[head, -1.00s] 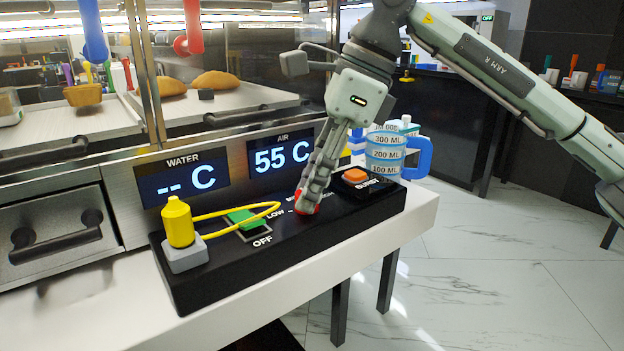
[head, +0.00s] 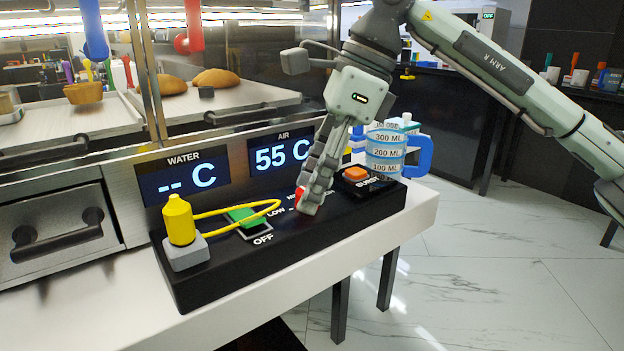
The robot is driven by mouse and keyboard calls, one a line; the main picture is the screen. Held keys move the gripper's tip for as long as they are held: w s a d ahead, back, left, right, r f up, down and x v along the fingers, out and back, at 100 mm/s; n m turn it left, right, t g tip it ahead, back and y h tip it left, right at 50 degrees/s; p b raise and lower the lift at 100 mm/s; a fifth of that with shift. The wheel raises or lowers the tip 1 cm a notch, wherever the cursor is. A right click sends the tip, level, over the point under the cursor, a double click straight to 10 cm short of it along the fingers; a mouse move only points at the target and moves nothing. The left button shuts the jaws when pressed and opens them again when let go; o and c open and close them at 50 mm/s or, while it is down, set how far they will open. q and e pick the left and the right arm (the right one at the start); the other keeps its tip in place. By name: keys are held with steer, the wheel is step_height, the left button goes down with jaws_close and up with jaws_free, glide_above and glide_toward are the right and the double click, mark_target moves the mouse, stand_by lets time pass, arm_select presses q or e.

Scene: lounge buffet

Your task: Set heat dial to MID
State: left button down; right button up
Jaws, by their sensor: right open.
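The heat dial (head: 299,194) is a small red knob on the black control panel (head: 222,275), between the LOW marking and the BURST button. Only its left edge shows; my right gripper covers the rest, along with much of the scale lettering. My right gripper (head: 312,203) points down over the dial, its fingers open and close to or around it; contact cannot be made out. Where the dial points is hidden. LOW is legible left of the dial, and other markings are partly covered. My left gripper is not in view.
A green switch (head: 241,216) marked OFF and a yellow plug (head: 179,221) with a looped cord sit left on the panel. The orange BURST button (head: 355,175) and a measuring jug (head: 385,152) are close on the right. Displays (head: 282,157) stand behind, AIR reading 55 C.

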steer(key=shift+r, duration=0.1)
steer(key=v, duration=1.2)
